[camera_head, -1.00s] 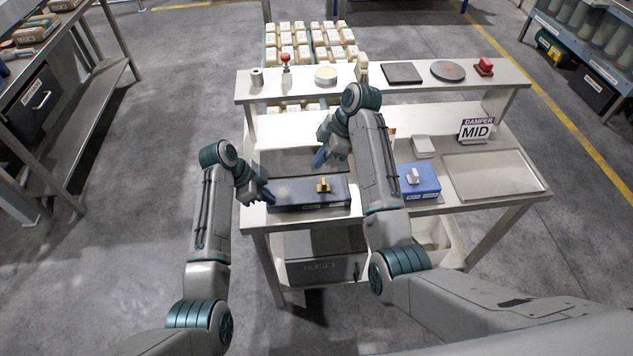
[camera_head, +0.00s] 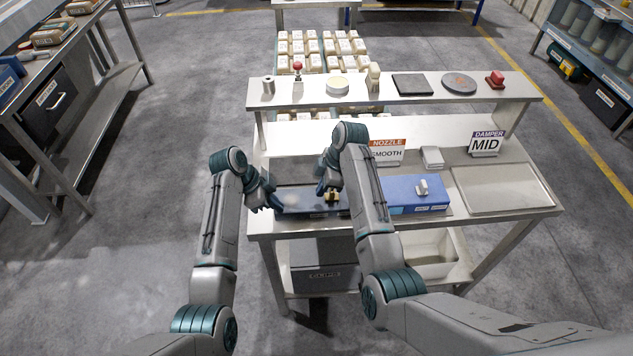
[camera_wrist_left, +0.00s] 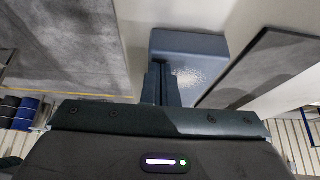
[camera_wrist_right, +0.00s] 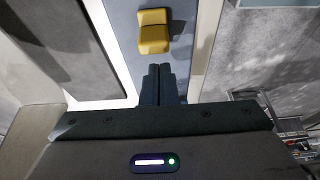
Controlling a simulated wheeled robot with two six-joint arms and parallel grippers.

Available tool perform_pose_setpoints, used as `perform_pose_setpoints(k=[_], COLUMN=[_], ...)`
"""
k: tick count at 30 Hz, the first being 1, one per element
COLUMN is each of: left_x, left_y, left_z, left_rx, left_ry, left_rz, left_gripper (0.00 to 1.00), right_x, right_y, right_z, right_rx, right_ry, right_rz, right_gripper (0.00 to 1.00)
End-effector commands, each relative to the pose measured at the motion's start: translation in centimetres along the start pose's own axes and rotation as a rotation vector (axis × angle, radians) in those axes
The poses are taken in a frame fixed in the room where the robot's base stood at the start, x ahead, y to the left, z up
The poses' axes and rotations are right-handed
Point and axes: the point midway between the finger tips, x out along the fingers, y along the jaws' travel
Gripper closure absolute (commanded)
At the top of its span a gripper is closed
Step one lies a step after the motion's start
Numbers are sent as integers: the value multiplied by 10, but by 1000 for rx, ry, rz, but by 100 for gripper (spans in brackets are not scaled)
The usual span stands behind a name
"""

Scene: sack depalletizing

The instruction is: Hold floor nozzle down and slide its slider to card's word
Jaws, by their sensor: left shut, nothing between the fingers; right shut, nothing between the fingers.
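The floor nozzle (camera_head: 300,200) is a long grey-blue block on the workbench, partly hidden by my right arm. Its yellow slider (camera_head: 332,197) stands on top, and shows clearly in the right wrist view (camera_wrist_right: 153,32). My left gripper (camera_head: 277,205) is shut and empty at the block's left end. In the left wrist view its fingertips (camera_wrist_left: 161,68) overlap the block's end (camera_wrist_left: 195,45); I cannot tell if they touch. My right gripper (camera_head: 322,190) is shut and empty beside the slider, with a small gap in the right wrist view. The card (camera_head: 387,151) reads NOZZLE SMOOTH, partly covered by my arm.
A DAMPER MID card (camera_head: 486,145) stands behind a flat tray (camera_head: 500,207). A raised shelf (camera_head: 310,98) with small items spans the back.

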Motion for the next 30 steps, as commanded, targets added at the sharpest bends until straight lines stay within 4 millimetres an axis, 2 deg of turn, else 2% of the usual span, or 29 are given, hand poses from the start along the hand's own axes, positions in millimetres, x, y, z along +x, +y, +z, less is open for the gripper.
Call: perform_pose_setpoints(k=[5,17,24,30], left_x=[3,2,2,2], left_y=[2,2,2,2], left_z=[2,2,3,3], left_rx=[-3,-3,-3,-3], left_ry=[-3,-3,-4,-5], left_rz=[5,5,5,4], left_gripper=[100,100,100,100], right_x=[-4,-5,-16,-17], right_y=[0,0,0,0], right_z=[12,15,47,51], right_rx=[0,0,1,0], right_ry=[1,1,-3,-1], right_rz=[0,-1,0,-1], right_gripper=[100,100,100,100])
